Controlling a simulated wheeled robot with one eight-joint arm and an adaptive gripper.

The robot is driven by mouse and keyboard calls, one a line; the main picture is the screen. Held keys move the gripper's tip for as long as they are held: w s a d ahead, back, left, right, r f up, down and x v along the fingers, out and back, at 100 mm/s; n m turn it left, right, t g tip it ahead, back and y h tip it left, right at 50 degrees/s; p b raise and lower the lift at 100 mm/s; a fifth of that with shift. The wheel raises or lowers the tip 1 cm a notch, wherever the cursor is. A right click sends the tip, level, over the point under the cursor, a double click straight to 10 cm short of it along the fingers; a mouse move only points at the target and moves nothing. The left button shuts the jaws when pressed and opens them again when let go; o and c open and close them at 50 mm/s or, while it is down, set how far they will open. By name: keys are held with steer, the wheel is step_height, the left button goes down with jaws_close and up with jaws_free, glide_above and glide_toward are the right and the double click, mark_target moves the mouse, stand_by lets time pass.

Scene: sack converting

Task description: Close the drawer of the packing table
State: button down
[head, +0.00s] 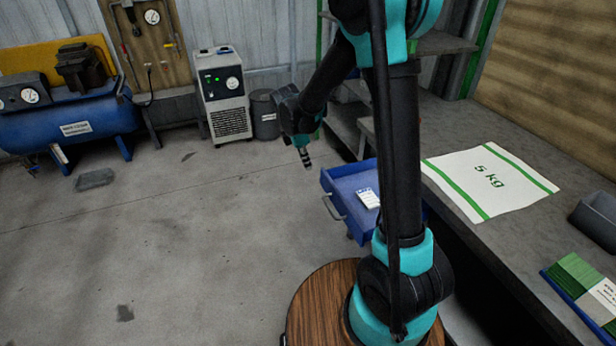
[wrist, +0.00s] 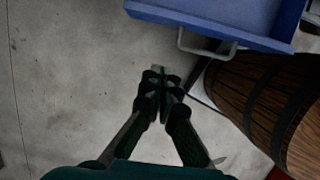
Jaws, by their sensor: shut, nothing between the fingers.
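The blue drawer (head: 346,177) of the packing table (head: 547,209) stands pulled out in the head view. A grey bar handle (head: 333,208) is on its front, and a white card (head: 368,198) lies inside. My arm hides part of the drawer and of the table's front. My gripper (head: 307,162) is shut and empty, in the air beyond the drawer's far left corner in the picture. In the wrist view my gripper (wrist: 160,76) points at bare floor, with the drawer (wrist: 215,20) and its handle (wrist: 207,47) above it in the picture, apart from the fingers.
A white 5 kg sack (head: 487,181) lies flat on the table top. A grey bin (head: 597,218) and a blue tray of green packs (head: 580,295) are at right. A compressor (head: 70,122) and a white dryer unit (head: 224,95) stand at the back. The floor at left is mostly clear.

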steer(key=shift+w+d+f, duration=0.3)
steer(key=shift+d+f, duration=0.7)
steer(key=shift+f, duration=0.55)
steer(key=shift+w+d+f, duration=0.35)
steer(key=shift+d+f, duration=0.7)
steer(key=shift+f, duration=0.55)
steer(key=shift+w+d+f, duration=0.3)
steer(key=shift+d+f, duration=0.7)
steer(key=shift+f, duration=0.55)
steer(key=w+d, duration=0.2)
steer(key=d, duration=0.6)
steer(key=w+d, duration=0.3)
steer(key=d, duration=0.5)
steer(key=w+d, duration=0.2)
steer(key=d, duration=0.6)
steer(key=shift+w, duration=0.4)
